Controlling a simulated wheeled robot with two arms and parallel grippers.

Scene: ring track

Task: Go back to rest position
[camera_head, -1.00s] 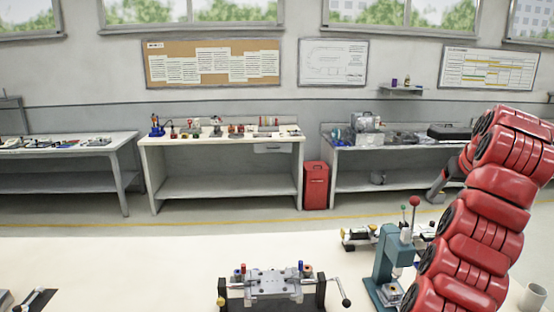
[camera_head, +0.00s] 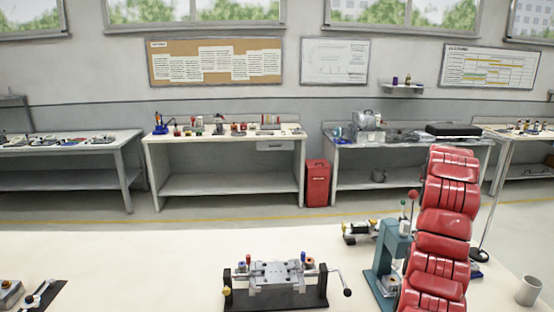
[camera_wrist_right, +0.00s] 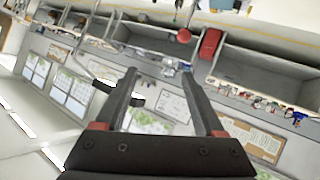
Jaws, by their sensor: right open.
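My right gripper (camera_wrist_right: 160,75) shows in the right wrist view with its two dark fingers apart and nothing between them. That view is tilted and looks past the fingers at the far wall and benches, upside down. In the head view my red right arm (camera_head: 440,235) stands upright at the right, above the worktable (camera_head: 150,270). The gripper at its end is outside the head view. My left arm and left gripper are in neither view.
On the worktable stand a clamp fixture with a crank (camera_head: 275,285), a teal press (camera_head: 385,265) close beside my arm, a small black fixture (camera_head: 360,232) and a mug (camera_head: 528,291) at the right. The table's left middle is clear.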

